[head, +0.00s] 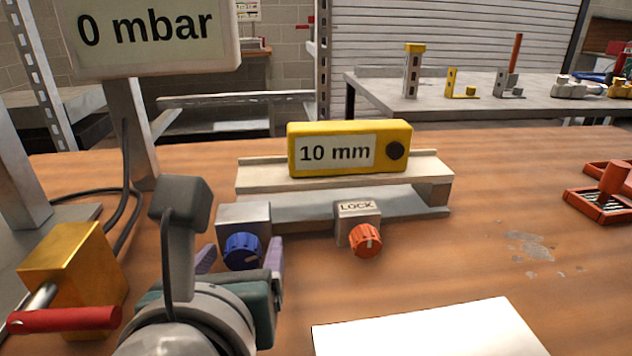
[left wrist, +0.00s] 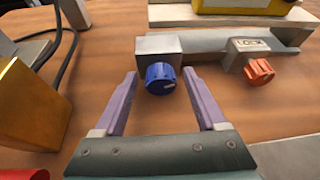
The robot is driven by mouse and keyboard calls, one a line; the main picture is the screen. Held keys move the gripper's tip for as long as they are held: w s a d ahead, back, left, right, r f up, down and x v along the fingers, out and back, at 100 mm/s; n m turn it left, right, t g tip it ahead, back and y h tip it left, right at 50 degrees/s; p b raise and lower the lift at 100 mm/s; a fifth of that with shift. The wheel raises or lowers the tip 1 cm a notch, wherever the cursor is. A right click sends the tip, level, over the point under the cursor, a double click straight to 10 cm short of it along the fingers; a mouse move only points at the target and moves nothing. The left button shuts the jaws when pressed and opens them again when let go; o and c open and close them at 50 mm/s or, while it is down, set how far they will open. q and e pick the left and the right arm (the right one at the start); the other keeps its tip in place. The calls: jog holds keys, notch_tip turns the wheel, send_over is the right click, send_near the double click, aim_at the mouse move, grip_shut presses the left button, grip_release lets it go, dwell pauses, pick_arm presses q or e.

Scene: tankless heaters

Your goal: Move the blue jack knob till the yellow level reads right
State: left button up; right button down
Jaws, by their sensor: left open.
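The blue jack knob (head: 243,250) sits on the front of a grey block at the left of a grey platform (head: 440,180). In the left wrist view the blue knob (left wrist: 160,77) lies between and just beyond the fingertips of my left gripper (left wrist: 160,80). My left gripper (head: 240,255) is open, its purple fingers on either side of the knob, with no clear contact. The yellow level (head: 402,130) rests on the platform and its display reads "10 mm". An orange knob (head: 366,240) sits below a "LOCK" label to the right. My right gripper is out of view.
A gold block (head: 75,265) with a red-handled lever (head: 65,319) stands at left, near black cables. A "0 mbar" display (head: 150,35) stands behind it. A white sheet (head: 430,330) lies at front. A red tray (head: 600,205) is at right. Bench between is mostly clear.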

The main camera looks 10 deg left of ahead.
pick_arm(q)
grip_shut()
dwell(0.7)
